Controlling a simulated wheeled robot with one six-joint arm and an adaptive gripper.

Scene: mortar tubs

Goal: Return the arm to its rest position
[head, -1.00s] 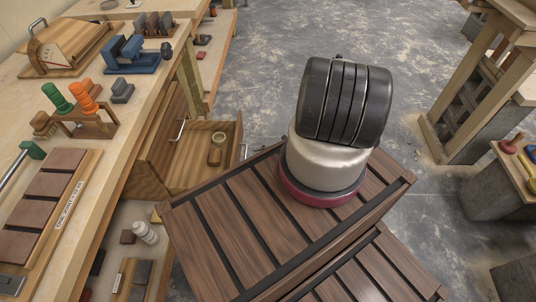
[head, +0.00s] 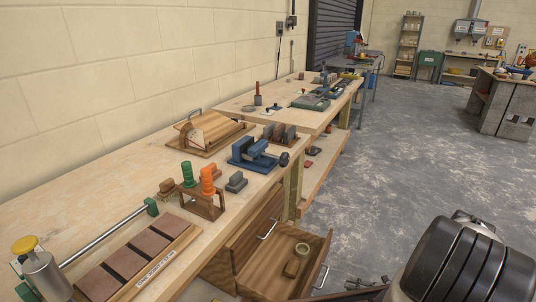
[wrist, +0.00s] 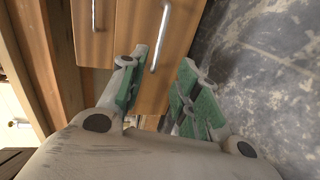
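My gripper (wrist: 165,88) shows in the wrist view with its two green-padded fingers apart. I see nothing held between them. Beyond the fingers are wooden drawer fronts with metal handles (wrist: 161,38) and the grey floor. In the head view, a black ribbed part of my arm (head: 465,262) fills the lower right corner. My fingers cannot be made out clearly in the head view.
An open wooden drawer (head: 318,270) juts from the workbench (head: 110,195), with small brown things inside. Orange and green handled tools (head: 207,180), a blue tool (head: 250,155) and a wooden board (head: 100,285) lie on the bench.

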